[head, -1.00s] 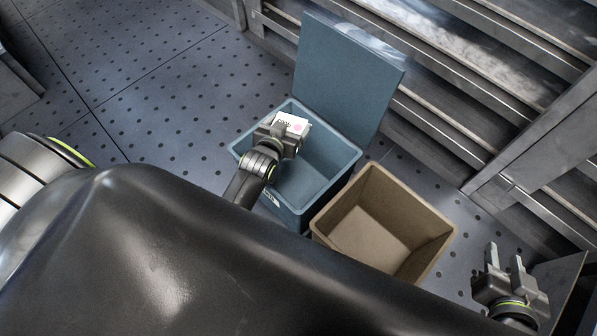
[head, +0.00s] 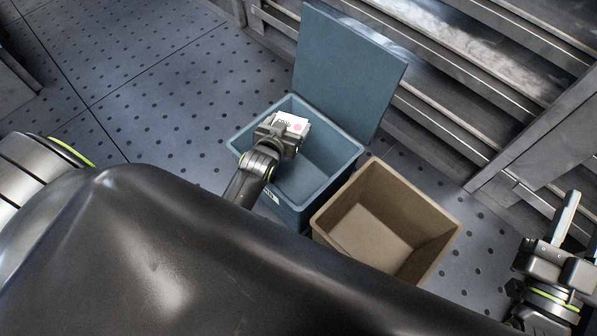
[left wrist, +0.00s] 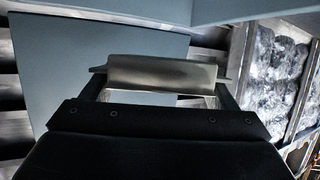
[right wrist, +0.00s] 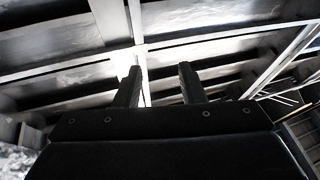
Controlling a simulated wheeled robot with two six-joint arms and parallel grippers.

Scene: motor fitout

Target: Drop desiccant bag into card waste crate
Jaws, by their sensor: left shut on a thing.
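In the left wrist view the bag (left wrist: 160,74) spans between the fingers. An open tan crate (head: 437,262) stands just right of the blue one and looks empty. I cannot tell from any readable label which crate is for card waste. My right gripper (head: 580,222) is at the right edge, its fingers apart and empty in the right wrist view (right wrist: 158,85).
The blue crate's lid (head: 350,70) stands raised behind it. Metal slatted racking (head: 470,80) runs along the back right. The perforated floor (head: 160,110) left of the crates is clear. My dark body covers the lower part of the head view.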

